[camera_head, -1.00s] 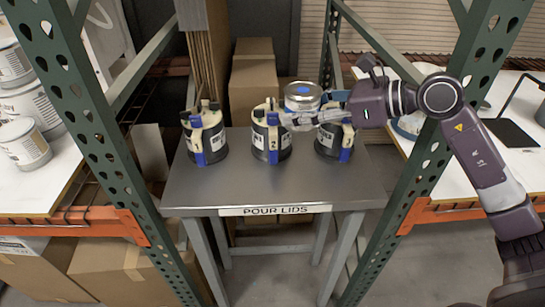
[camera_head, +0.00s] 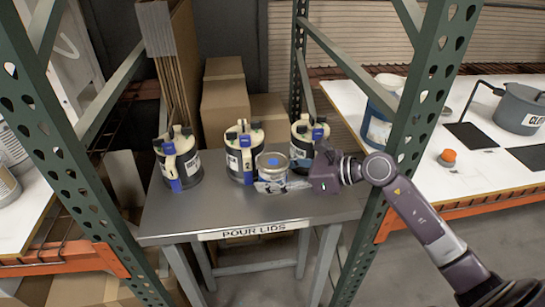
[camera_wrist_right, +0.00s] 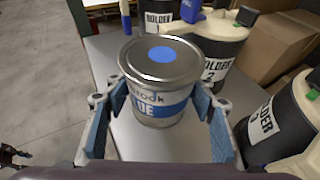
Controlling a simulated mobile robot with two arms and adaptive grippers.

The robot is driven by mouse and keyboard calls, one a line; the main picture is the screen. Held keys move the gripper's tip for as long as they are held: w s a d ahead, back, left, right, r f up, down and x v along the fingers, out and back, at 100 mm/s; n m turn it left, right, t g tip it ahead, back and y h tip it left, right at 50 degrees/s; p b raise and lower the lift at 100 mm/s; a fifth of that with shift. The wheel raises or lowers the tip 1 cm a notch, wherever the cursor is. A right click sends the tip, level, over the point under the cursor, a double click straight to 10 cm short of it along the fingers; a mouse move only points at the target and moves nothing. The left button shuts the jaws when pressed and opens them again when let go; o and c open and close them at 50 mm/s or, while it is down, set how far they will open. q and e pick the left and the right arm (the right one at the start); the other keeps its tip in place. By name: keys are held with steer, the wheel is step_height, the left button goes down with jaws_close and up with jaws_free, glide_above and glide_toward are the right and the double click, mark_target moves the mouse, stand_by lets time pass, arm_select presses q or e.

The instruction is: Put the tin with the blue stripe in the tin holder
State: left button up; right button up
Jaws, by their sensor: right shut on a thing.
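The tin with the blue stripe (camera_head: 271,162) is a silver can with a blue dot on its lid; it also shows upright in the right wrist view (camera_wrist_right: 162,72). My right gripper (camera_head: 284,186) is shut on its sides, one finger at each side in the right wrist view (camera_wrist_right: 158,100). The tin is in front of the gap between the middle holder (camera_head: 238,152) and the right holder (camera_head: 306,138). A left holder (camera_head: 178,160) stands apart. Whether the tin touches the table is unclear. My left gripper is out of view.
Green rack posts (camera_head: 425,90) stand at both sides. A white-topped bench (camera_head: 480,165) at right holds a grey pot (camera_head: 520,108). Cardboard boxes (camera_head: 223,105) stand behind the table.

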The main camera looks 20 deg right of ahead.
mark_target(273, 200)
steer(key=shift+f, duration=2.55)
steer(key=shift+f, duration=0.1)
steer(key=o, duration=1.4)
steer(key=shift+c, duration=0.2)
